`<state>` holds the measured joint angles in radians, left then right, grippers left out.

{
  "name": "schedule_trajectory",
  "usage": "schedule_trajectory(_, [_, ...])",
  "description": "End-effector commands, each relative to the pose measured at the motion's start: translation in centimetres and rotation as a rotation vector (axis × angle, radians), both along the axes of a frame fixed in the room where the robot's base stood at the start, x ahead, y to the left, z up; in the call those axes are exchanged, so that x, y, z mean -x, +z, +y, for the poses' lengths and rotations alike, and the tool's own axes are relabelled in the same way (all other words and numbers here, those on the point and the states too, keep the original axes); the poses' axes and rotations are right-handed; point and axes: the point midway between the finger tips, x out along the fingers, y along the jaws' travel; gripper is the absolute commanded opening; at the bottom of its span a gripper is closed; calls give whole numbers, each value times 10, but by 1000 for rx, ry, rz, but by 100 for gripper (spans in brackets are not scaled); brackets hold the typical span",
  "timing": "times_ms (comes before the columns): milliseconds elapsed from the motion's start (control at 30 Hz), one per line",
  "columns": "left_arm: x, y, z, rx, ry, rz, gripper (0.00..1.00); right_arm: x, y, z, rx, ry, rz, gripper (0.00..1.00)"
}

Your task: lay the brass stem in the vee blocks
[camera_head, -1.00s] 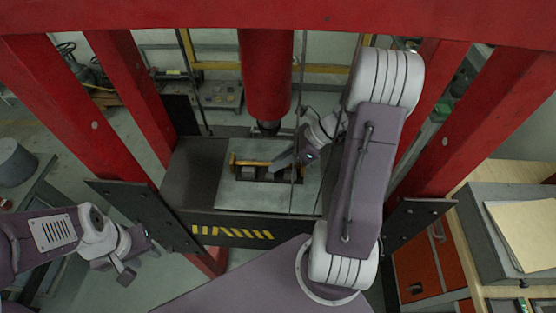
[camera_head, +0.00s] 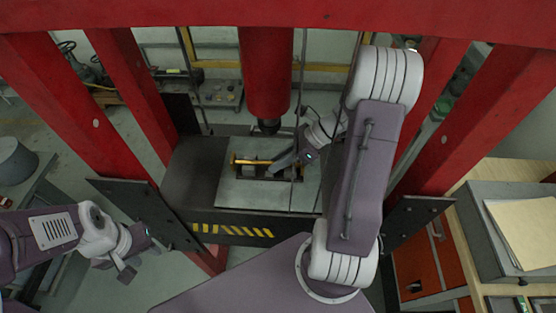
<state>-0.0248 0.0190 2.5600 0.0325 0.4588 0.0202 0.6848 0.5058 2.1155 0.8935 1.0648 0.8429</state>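The brass stem (camera_head: 250,161) lies level over the dark vee blocks (camera_head: 250,170), on the grey plate of the press bed (camera_head: 232,192). Its left end has a wider collar. My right gripper (camera_head: 275,167) reaches in from the right, its fingers low at the stem's right part. The fingers hide that end of the stem, and I cannot tell whether they are closed on it. I also cannot tell whether the stem rests fully in the vees. My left gripper (camera_head: 126,272) hangs at the lower left, away from the stem; its finger gap is unclear.
The red press ram (camera_head: 266,75) hangs just behind the stem. Red frame posts (camera_head: 132,90) stand on both sides, and thin vertical cables pass near my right gripper. A grey tray with a tan sheet (camera_head: 525,230) is at the right.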

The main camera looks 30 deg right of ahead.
Motion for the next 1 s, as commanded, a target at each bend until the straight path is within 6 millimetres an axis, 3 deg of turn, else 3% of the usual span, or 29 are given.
schedule_trajectory(767, [0, -1, 0, 0, 0, 0, 36, -1, 0, -3, 5, -4, -2, 38])
schedule_trajectory(1000, [0, -12, 0, 0, 0, 0, 36, 10, 29, -34, 9, -6, -6, 38])
